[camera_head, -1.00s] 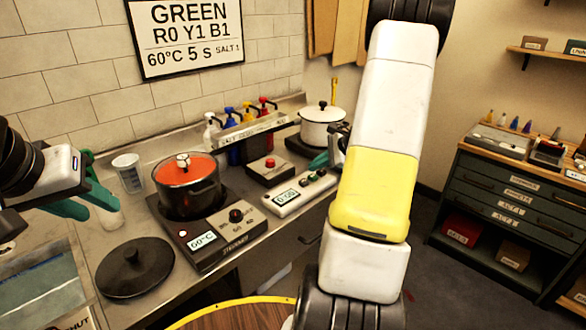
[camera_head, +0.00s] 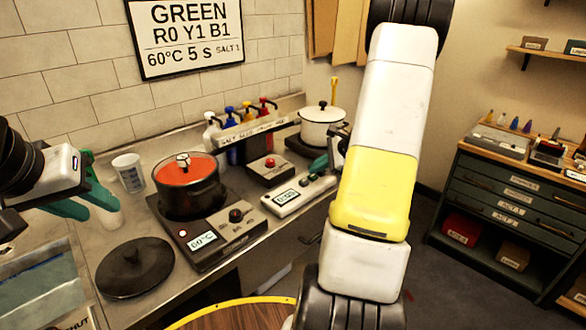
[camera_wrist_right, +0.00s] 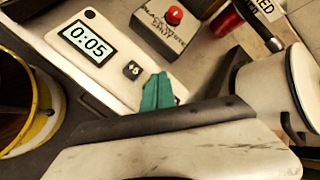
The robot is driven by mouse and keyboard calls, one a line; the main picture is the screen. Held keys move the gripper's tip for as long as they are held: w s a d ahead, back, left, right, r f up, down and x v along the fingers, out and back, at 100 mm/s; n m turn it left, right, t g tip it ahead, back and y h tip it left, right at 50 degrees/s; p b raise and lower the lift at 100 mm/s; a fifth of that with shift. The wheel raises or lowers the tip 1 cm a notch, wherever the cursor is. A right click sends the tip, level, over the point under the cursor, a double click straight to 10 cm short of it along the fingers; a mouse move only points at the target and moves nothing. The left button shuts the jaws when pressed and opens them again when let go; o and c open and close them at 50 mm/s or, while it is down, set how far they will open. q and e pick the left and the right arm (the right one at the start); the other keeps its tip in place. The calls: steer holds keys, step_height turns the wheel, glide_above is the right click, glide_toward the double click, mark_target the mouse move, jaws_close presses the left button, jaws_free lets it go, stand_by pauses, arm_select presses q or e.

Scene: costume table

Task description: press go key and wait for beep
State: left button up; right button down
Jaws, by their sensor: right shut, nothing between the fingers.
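A white timer box (camera_head: 283,203) lies on the counter right of the hotplate; it also shows in the right wrist view (camera_wrist_right: 108,82). Its display (camera_wrist_right: 87,43) reads 0:05. A small dark key (camera_wrist_right: 131,70) with a pale label sits beside the display. My right gripper (camera_wrist_right: 158,92) is shut and empty, its teal fingertips over the timer's far end beyond that key. They hide what lies beneath, and I cannot tell whether they touch it. In the head view this gripper (camera_head: 319,163) is partly hidden by my arm.
A black lid (camera_head: 135,268) lies in front. A red-button box (camera_head: 269,168), pump bottles and a white pot (camera_head: 322,128) stand behind the timer. A measuring cup (camera_head: 129,173) stands left of the red pot.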

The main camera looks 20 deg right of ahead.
mark_target(315, 176)
steer(key=shift+f, duration=0.5)
stand_by(0.7)
steer(key=shift+r, duration=0.95)
steer(key=shift+r, duration=0.1)
steer(key=shift+r, duration=2.4)
